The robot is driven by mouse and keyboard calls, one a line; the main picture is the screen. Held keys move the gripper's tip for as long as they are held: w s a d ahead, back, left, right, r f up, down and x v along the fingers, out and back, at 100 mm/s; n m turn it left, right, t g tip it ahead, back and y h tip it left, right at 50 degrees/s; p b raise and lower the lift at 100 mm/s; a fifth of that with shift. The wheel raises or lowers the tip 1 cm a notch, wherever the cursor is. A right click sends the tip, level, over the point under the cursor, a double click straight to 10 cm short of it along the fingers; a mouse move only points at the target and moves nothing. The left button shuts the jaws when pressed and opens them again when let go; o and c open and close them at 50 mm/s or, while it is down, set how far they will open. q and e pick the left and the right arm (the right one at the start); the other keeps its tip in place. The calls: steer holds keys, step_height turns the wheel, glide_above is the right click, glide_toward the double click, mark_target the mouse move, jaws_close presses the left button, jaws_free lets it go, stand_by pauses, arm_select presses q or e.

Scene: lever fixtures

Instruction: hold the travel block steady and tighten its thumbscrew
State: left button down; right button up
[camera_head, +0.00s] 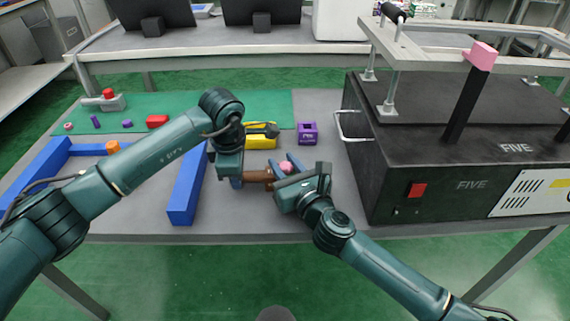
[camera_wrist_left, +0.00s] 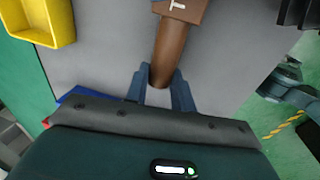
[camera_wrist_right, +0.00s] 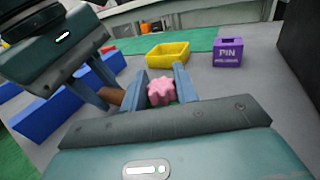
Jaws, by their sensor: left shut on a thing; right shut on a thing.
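The brown travel block (camera_head: 258,175) is at the table's front, between my two grippers. In the left wrist view it is a long brown bar (camera_wrist_left: 174,45) with a white T-like mark at its far end. My left gripper (camera_wrist_left: 160,92) is shut on its near end, one finger on each side. The pink lobed thumbscrew (camera_wrist_right: 161,91) sits beside the brown block and also shows in the head view (camera_head: 287,167). My right gripper (camera_wrist_right: 163,98) is shut on the thumbscrew, with a finger on either side. The joint between thumbscrew and block is hidden.
A yellow tray (camera_head: 262,142) and a purple box (camera_head: 307,133) marked PIN stand behind the grippers. A black FIVE cabinet (camera_head: 450,185) with a pink-tipped lever (camera_head: 467,95) blocks the right. Blue bars (camera_head: 187,185) lie left; a green mat (camera_head: 200,112) holds small parts.

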steer(key=c, duration=0.3)
steer(key=shift+m+t+h, duration=0.4)
steer(key=shift+m+h, duration=0.4)
steer(key=shift+h, duration=0.4)
steer(key=o, duration=1)
steer(key=v, duration=1.2)
